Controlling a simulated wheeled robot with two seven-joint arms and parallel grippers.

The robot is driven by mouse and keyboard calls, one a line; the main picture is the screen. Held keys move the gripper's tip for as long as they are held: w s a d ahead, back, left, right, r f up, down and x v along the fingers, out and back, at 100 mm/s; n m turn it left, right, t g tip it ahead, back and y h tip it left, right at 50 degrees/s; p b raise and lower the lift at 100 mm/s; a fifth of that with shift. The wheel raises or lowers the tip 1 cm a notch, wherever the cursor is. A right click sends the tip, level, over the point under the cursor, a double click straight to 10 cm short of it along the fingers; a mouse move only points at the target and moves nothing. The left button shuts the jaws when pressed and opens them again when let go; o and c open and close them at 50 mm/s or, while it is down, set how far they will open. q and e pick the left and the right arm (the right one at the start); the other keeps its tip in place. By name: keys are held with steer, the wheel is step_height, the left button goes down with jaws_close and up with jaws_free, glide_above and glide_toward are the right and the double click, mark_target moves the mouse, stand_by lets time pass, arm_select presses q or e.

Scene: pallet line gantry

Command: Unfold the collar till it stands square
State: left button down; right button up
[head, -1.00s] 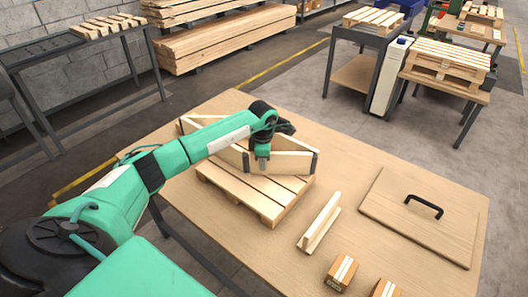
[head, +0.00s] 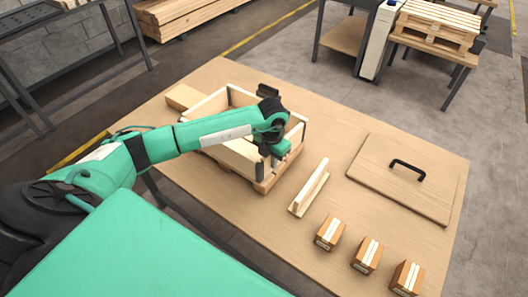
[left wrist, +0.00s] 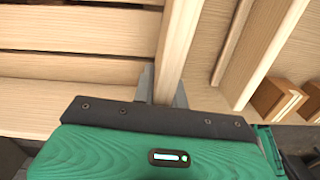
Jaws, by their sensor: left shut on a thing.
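The wooden collar (head: 238,156) stands on the pallet (head: 262,187) in the head view. Its walls are spread into an open four-sided frame with dark corner hinges; I cannot tell whether its corners are exactly square. My left gripper (head: 272,161) is at the collar's near right corner, shut on the top of a wall. My arm hides part of the frame. In the left wrist view, the gripper's fingers (left wrist: 163,84) straddle the edge of a collar board (left wrist: 180,42), with pallet slats on its left. My right gripper is in neither view.
A wooden angle piece (head: 310,188) lies right of the pallet, near several small blocks such as this one (head: 330,233). A lid (head: 378,190) with a black handle (head: 407,169) lies at the right.

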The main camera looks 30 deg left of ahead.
arm_select(q)
steer(key=shift+d+r+n, duration=0.1)
steer(key=shift+d+n, duration=0.3)
steer(key=shift+d, duration=0.45)
steer(key=c, duration=1.4)
jaws_free()
steer(key=shift+d, duration=0.15)
steer(key=shift+c, duration=0.2)
